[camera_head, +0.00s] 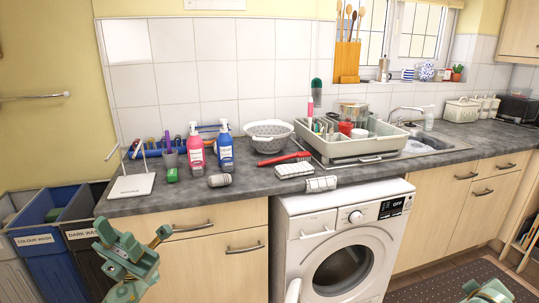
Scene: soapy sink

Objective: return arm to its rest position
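My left arm with its gripper (130,254), green and tan, shows at the lower left. It is in front of the base cupboard and the dark wash bin, below the worktop's front edge. Nothing is clearly seen held in it. A green part of my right arm (488,292) shows at the bottom right edge, over the dark floor mat. Most of it is cut off by the frame, and its finger state cannot be told.
A washing machine (316,226) stands below. Laundry bins (50,240) stand at the left.

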